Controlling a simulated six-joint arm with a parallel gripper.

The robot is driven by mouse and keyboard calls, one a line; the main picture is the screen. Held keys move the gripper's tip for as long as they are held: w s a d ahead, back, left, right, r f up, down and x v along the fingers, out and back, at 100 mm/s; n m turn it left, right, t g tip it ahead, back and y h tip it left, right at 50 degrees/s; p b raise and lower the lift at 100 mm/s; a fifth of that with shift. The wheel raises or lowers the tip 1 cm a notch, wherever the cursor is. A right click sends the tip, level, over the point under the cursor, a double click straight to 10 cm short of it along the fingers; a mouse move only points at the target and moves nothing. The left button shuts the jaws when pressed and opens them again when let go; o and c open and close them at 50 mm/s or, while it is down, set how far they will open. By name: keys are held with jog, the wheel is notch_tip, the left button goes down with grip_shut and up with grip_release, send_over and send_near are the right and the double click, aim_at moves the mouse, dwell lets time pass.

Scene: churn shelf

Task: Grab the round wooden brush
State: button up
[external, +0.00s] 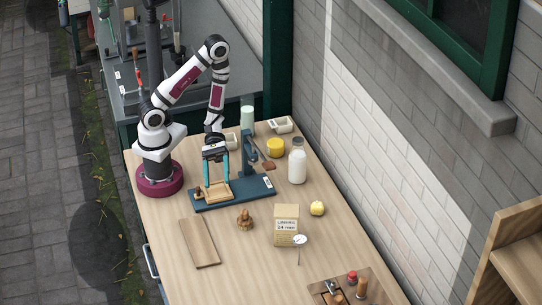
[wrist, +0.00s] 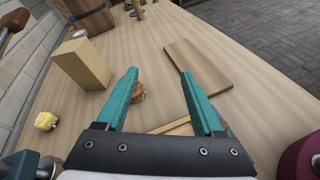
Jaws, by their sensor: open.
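A small brown rounded object with a knob-like top, which looks like the round wooden brush (external: 245,220), stands on the table in front of the blue stand. In the wrist view the brush (wrist: 140,92) shows just inside the left finger, which partly hides it; it lies beyond the fingers, not held. My gripper (external: 217,184) has teal fingers spread wide and points down over the wooden frame on the blue stand, behind and left of the brush. In the wrist view my gripper (wrist: 159,73) is open with nothing between its fingers.
The blue stand (external: 262,186) with an upright post is beside my gripper. A wooden board (external: 200,243) lies left of the brush, a labelled box (external: 286,220) right of it. A yellow object (external: 317,208) and white bottle (external: 297,167) stand farther right.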

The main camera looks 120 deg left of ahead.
aim_at(244, 211)
jog(key=a+n+y, duration=0.1)
jog(key=n, duration=0.1)
jog(key=a+f+n+t+y, duration=0.1)
jog(key=a+n, duration=0.1)
jog(key=w+a+f+n+t, duration=0.1)
jog(key=a+n, duration=0.1)
jog(key=shift+f+y, duration=0.15)
jog(key=shift+y, duration=0.25)
jog(key=x, duration=1)
jog(key=w+r+x, duration=0.1)
jog(key=x, duration=0.4)
jog(key=shift+a, duration=0.3)
grip_shut()
